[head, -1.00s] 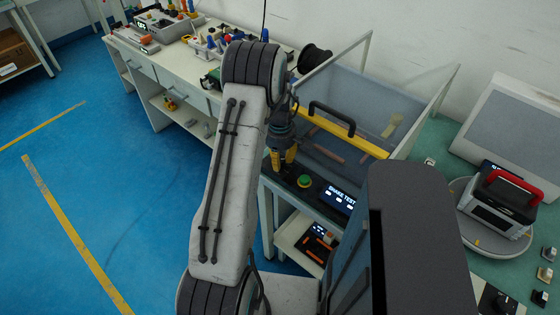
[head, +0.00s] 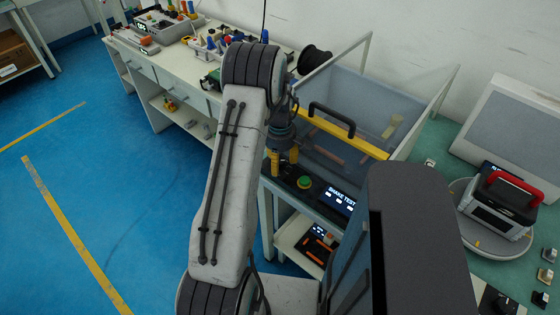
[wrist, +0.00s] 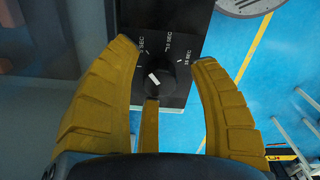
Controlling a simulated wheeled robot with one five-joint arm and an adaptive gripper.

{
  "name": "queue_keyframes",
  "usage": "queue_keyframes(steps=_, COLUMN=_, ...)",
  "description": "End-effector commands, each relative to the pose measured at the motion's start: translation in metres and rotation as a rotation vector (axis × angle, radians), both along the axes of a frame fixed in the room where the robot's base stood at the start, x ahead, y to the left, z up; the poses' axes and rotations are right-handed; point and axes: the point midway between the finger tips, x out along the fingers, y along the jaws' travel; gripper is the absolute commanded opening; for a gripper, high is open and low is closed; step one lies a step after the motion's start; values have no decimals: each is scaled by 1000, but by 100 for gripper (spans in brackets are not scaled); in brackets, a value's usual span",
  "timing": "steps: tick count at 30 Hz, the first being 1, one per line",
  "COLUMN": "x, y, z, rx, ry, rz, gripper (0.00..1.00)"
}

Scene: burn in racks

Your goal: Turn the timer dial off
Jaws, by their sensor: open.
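The timer dial (wrist: 160,76) is a round black knob with a white mark, on a black panel (wrist: 178,30) with printed "SEC" settings. In the wrist view the white mark lies slantwise on the knob's left side. My gripper (wrist: 166,54) is open, with one yellow finger on each side of the dial and gaps between fingers and knob. In the head view my gripper (head: 284,163) points down at the left end of the shake tester's front panel, and the dial is hidden behind it.
A green button (head: 305,182) and a lit "SHAKE TEST" display (head: 339,198) sit right of my gripper. A clear-walled bin with a yellow bar and black handle (head: 332,118) stands behind. The blue floor (head: 110,200) at left is clear.

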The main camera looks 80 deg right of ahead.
Motion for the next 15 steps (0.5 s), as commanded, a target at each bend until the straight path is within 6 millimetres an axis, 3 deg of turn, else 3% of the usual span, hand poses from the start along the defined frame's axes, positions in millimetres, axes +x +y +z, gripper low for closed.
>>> queue_keyframes(steps=5, x=0, y=-1, z=12, rx=-4, ry=1, rz=0, gripper=55)
queue_keyframes(steps=15, x=0, y=-1, z=68, rx=-5, ry=0, rz=0, gripper=55)
